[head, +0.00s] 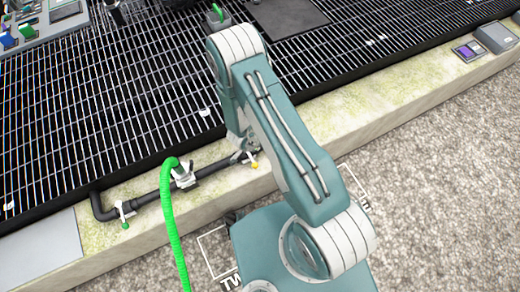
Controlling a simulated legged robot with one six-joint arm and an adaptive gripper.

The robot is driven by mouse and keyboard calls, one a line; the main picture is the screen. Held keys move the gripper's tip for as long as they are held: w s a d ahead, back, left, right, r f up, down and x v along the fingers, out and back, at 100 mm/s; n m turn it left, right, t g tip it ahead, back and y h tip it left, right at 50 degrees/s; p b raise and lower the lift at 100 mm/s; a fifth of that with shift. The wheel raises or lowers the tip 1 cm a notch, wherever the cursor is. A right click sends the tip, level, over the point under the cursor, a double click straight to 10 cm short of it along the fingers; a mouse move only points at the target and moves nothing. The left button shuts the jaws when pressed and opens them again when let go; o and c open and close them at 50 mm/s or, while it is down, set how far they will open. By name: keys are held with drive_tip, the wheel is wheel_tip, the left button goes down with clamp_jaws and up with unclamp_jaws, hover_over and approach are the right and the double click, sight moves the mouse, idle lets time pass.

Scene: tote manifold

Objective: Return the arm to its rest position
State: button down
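My arm (275,130) is bent. Its lower joint is at the bottom right and its elbow is at the top middle, over the grating. The far end folds down behind the upper link, towards the black pipe (150,196) on the stone ledge. My gripper is mostly hidden there. Only a small grey part (238,145) shows near the pipe, and I cannot tell whether it touches the pipe or whether its fingers are open.
A green hose (168,215) rises to a grey coupling (183,177) on the pipe. Valves with green (125,225) and yellow (254,165) handles sit along it. Black grating (110,110) lies behind the ledge (400,90). Gravel (450,180) at right is clear.

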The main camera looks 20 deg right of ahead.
drive_tip(key=shift+d+r, duration=0.2)
drive_tip(key=shift+r, duration=0.55)
drive_tip(key=shift+a, duration=0.2)
drive_tip(key=w+a+r+n+t+y, duration=0.1)
drive_tip(key=w+a+r+y, duration=0.15)
drive_tip(key=r, duration=0.55)
drive_tip(key=w+a+r+n+t+y, duration=0.1)
drive_tip(key=w+r, duration=0.3)
drive_tip(key=r, duration=0.3)
wheel_tip(320, 180, up, 16)
drive_tip(key=s+a+r+n+t+y, duration=0.1)
drive_tip(key=s+a+n+y, duration=0.1)
drive_tip(key=n, duration=0.2)
drive_tip(key=s+d+r+n, duration=0.3)
drive_tip(key=s+r, duration=0.6)
drive_tip(key=r, duration=0.4)
drive_tip(key=s+d+r+n+h, duration=0.1)
drive_tip(key=s+d+r, duration=0.1)
drive_tip(key=s, duration=0.4)
drive_tip(key=s+d+r+n+h, duration=0.1)
drive_tip(key=s+d+r, duration=0.2)
drive_tip(key=s, duration=0.4)
drive_tip(key=shift+s+d+r, duration=0.15)
drive_tip(key=shift+d+r, duration=0.2)
drive_tip(key=shift+d, duration=0.3)
